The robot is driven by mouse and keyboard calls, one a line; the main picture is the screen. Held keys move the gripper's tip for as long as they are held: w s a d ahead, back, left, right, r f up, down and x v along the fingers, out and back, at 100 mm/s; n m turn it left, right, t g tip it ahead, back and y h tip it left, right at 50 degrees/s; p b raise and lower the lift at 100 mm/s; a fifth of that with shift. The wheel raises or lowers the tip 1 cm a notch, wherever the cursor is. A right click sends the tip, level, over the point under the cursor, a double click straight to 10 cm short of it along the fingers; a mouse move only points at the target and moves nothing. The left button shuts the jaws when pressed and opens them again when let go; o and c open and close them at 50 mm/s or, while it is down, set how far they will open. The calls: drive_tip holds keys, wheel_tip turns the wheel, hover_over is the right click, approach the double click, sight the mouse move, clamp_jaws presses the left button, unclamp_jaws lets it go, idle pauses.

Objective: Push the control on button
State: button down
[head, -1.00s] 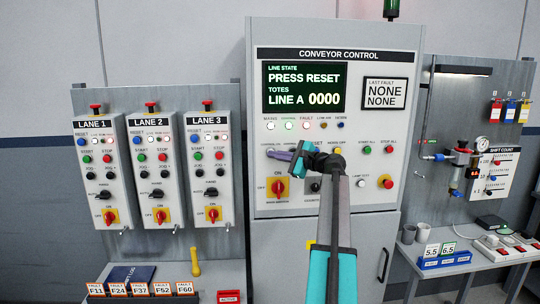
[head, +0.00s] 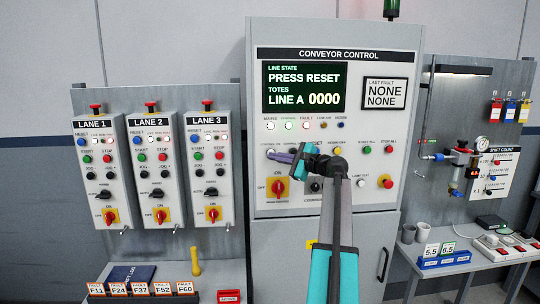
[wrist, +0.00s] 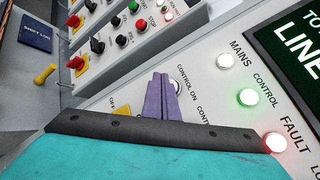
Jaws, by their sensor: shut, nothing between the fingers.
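The control on button (wrist: 179,86) shows in the wrist view as a pale round button beside the label CONTROL ON, partly hidden behind my fingers. My gripper (wrist: 160,80) is shut and empty, its purple fingertips right at this button; I cannot tell whether they touch it. In the head view my gripper (head: 270,154) points left along the front of the conveyor control panel (head: 390,210) and hides the button there. The control lamp (wrist: 248,97) glows green. The display (head: 305,87) reads PRESS RESET.
A red-and-yellow rotary switch (head: 278,188) sits just below my gripper. The mains lamp (wrist: 226,60) glows white and the fault lamp (wrist: 275,142) red. Lane boxes (head: 155,170) stand to the left. A bench (head: 460,262) stands to the right.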

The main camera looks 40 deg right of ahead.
drive_tip(key=shift+s+a+p, duration=0.45)
drive_tip(key=shift+s+a, duration=1.15)
drive_tip(key=shift+s, duration=0.3)
